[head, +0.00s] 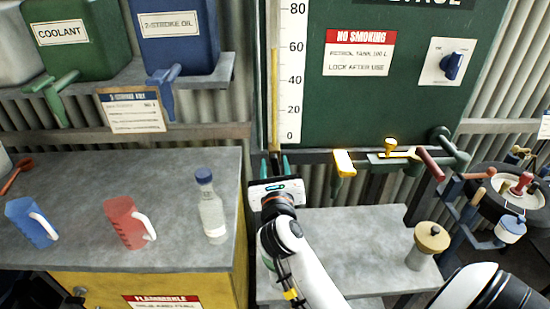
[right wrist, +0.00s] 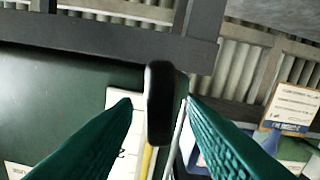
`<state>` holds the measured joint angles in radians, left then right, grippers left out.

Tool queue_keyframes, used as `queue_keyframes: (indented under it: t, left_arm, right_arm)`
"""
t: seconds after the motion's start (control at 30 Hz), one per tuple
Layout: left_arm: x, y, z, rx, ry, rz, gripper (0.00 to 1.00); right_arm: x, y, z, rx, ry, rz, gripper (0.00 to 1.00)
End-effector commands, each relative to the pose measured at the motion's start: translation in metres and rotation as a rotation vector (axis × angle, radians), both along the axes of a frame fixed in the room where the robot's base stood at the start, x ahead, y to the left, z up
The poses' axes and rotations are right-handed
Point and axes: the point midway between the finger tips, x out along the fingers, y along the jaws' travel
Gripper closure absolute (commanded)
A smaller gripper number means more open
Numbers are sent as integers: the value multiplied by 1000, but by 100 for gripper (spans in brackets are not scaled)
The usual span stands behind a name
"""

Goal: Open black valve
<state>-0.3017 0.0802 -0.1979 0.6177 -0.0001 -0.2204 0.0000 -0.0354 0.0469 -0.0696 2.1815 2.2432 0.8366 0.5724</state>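My right gripper (head: 274,166) is at the foot of the level gauge on the green tank, its teal fingers pointing up and away. In the right wrist view, a black valve handle (right wrist: 159,103) stands between the two teal fingertips. A gap shows on each side of it, so the gripper looks open and not closed on it. In the head view the handle is mostly hidden by the gripper. The yellow gauge tube (head: 275,90) rises just above. My left gripper is not in view.
The green tank (head: 390,110) has yellow (head: 345,163) and red (head: 430,165) handles along its lower edge. A bottle (head: 210,205), a red jug (head: 128,222) and a blue jug (head: 32,222) stand on the left bench. A capped container (head: 430,245) stands on the grey shelf (head: 350,225).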

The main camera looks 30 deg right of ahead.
Motion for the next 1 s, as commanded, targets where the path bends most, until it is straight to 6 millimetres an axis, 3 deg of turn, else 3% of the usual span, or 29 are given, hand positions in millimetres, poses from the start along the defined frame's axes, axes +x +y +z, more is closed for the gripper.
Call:
queue_keyframes:
  t: [0.17,0.43,0.47,0.7,1.0]
  left_arm:
    - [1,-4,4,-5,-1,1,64]
    - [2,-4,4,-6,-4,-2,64]
    - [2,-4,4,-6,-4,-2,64]
    - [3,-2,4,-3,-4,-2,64]
    - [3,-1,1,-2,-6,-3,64]
  right_arm:
    - [11,-7,0,-2,1,-1,62]
    - [12,-8,0,-1,0,-1,62]
    - [12,-8,0,-1,0,-1,63]
    - [12,-8,0,-1,1,0,100]
    - [11,-9,-1,163,-99,-1,100]
